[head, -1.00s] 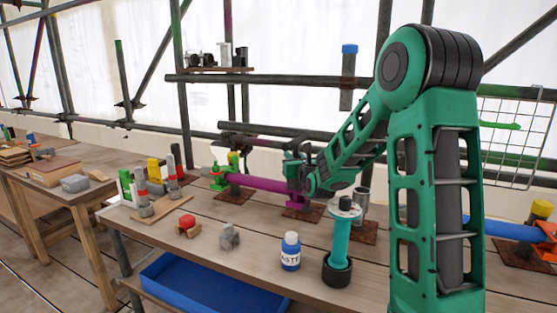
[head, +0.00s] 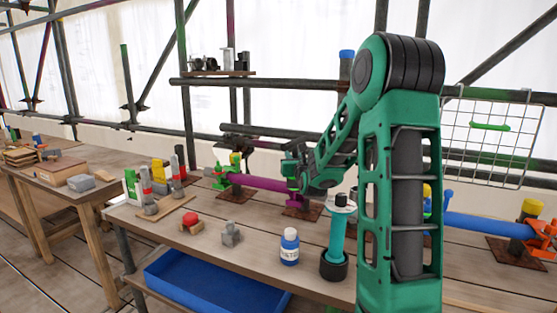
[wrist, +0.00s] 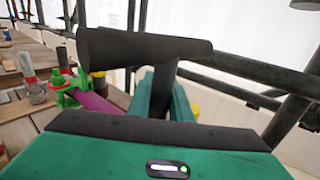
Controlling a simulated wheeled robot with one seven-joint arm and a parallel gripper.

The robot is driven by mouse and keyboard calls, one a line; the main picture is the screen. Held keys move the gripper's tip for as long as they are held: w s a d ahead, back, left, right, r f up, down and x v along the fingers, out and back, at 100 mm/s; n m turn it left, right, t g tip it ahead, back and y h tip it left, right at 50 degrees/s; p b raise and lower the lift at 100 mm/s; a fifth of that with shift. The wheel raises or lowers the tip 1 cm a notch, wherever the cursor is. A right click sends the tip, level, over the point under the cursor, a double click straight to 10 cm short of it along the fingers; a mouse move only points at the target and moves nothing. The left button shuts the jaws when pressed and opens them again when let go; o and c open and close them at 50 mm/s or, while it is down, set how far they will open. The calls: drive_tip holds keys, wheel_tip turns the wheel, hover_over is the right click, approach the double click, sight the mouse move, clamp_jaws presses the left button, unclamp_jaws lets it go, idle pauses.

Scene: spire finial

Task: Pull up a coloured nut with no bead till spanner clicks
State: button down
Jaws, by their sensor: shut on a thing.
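My gripper (head: 293,166) is at the right end of a magenta tube on the bench, small and partly hidden by my arm in the head view. In the wrist view its teal fingers (wrist: 165,98) are shut around a dark grey tool (wrist: 140,45), apparently the spanner. The tool's thick bar lies across the picture. A green coupler (head: 222,176) is at the tube's left end; it also shows in the wrist view (wrist: 68,90). A magenta coupler (head: 294,199) is below my gripper. An orange coupler (head: 542,236) is on a blue tube at right. Nuts and beads are too small to tell.
A white-capped blue bottle (head: 289,247), a teal post in a black cup (head: 334,266), a red-topped block (head: 190,222) and a grey block (head: 231,235) stand on the front bench. Scaffold tubes (head: 285,84) cross behind. A blue tray (head: 210,285) is below the bench.

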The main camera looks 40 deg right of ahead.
wheel_tip(320, 180, up, 8)
drive_tip(key=shift+f, duration=0.2)
idle(0.8)
